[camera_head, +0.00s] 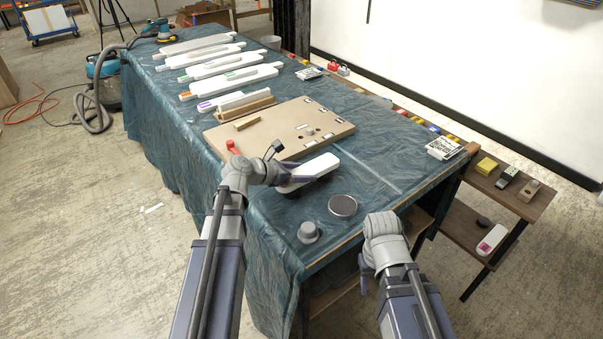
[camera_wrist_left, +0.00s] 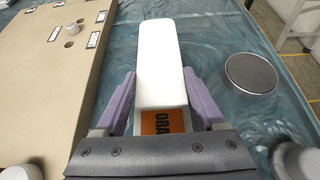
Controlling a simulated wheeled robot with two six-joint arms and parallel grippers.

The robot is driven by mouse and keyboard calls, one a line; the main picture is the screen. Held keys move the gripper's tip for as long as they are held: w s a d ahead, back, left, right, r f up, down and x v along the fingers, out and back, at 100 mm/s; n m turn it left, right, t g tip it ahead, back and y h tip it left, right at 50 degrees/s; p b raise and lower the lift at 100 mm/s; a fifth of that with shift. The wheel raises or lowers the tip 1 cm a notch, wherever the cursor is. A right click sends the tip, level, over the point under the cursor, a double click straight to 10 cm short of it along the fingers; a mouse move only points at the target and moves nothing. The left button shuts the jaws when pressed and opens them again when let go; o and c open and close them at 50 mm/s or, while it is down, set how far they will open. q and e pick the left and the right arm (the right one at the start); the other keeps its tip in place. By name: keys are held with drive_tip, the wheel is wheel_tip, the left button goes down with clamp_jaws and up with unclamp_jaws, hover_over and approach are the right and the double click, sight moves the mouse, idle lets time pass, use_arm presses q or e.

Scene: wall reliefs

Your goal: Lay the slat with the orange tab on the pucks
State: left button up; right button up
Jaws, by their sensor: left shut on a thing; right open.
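My left gripper (camera_head: 284,182) is shut on a white slat (camera_head: 316,167), holding it near the tan board's front right edge. In the left wrist view the slat (camera_wrist_left: 161,55) runs away between the purple fingers, and its orange tab (camera_wrist_left: 162,121) with black letters lies at the near end. The tan board (camera_head: 268,147) bears labels and a small pale puck (camera_wrist_left: 72,27), left of the slat. Whether the slat touches anything below cannot be told. My right gripper (camera_head: 383,227) is open and empty off the table's front edge; its fingers are hardly visible.
A round grey tin (camera_head: 343,206) and a grey knob-like piece (camera_head: 309,233) stand on the blue cloth (camera_head: 270,215) in front. A red-topped piece (camera_head: 232,147) is at the board's left edge. Several other slats (camera_head: 215,70) lie farther back. A low shelf (camera_head: 510,190) stands right.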

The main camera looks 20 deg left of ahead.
use_arm(q)
drive_tip(key=shift+f+b, duration=0.45)
drive_tip(key=shift+f, duration=0.1)
drive_tip(key=o, duration=1.5)
drive_tip(key=shift+c, duration=0.2)
drive_tip(key=shift+r, duration=0.1)
drive_tip(key=shift+r+p, duration=0.25)
drive_tip(key=shift+p, duration=0.15)
drive_tip(key=p+v, duration=0.6)
drive_tip(key=v, duration=0.6)
drive_tip(key=shift+r, duration=0.3)
